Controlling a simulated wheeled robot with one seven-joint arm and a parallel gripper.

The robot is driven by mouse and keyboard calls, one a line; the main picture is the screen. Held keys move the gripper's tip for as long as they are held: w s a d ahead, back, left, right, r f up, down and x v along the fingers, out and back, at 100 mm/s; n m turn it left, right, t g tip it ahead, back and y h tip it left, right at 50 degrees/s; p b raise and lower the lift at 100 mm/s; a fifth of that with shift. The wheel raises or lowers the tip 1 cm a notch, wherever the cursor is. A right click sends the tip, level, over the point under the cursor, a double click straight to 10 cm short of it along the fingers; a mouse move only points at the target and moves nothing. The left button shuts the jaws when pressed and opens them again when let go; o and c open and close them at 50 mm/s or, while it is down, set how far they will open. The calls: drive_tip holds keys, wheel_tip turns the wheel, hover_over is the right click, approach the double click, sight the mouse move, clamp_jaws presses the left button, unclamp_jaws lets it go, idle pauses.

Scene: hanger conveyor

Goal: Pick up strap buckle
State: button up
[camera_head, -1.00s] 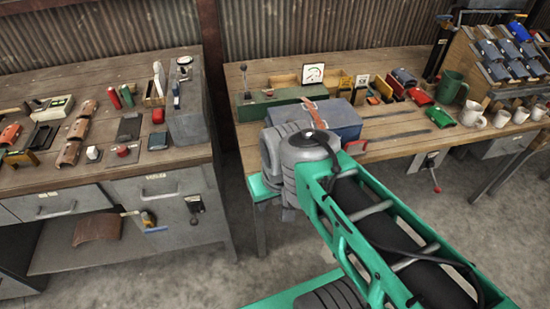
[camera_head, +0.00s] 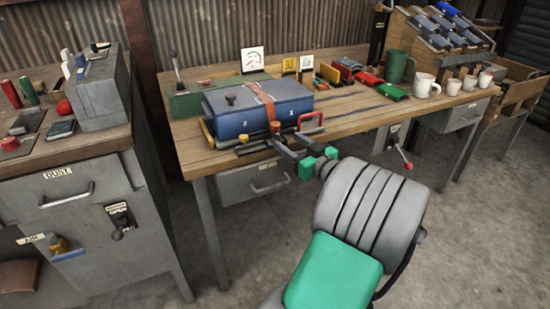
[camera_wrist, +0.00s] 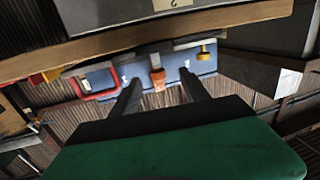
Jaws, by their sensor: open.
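A blue case (camera_head: 225,125) lies on the right workbench, with an orange-brown strap (camera_head: 262,92) running over its lid and down its front. The strap buckle (camera_head: 275,127) is at the front face of the case; it is small and its details are unclear. My gripper (camera_head: 287,141) is in front of the case, close to the buckle, with its fingers apart. In the wrist view, which looks upside down, the lower strap end (camera_wrist: 158,80) shows between the two open fingertips (camera_wrist: 161,83). Nothing is held. I cannot tell whether the fingers touch the strap.
A red handle (camera_head: 311,122) is just right of the buckle and also shows in the wrist view (camera_wrist: 95,95). A green box with a lever (camera_head: 215,98) stands behind the case. Mugs (camera_head: 424,85) are farther right. The left workbench (camera_head: 75,150) stands apart across a gap.

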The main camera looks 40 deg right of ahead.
sight(278, 130)
drive_tip(key=w, duration=0.2)
drive_tip(key=w+d, duration=0.1)
drive_tip(key=w, duration=0.4)
drive_tip(key=shift+d+r, duration=0.2)
drive_tip(key=shift+r, duration=0.15)
drive_tip(key=shift+c, duration=0.4)
clamp_jaws()
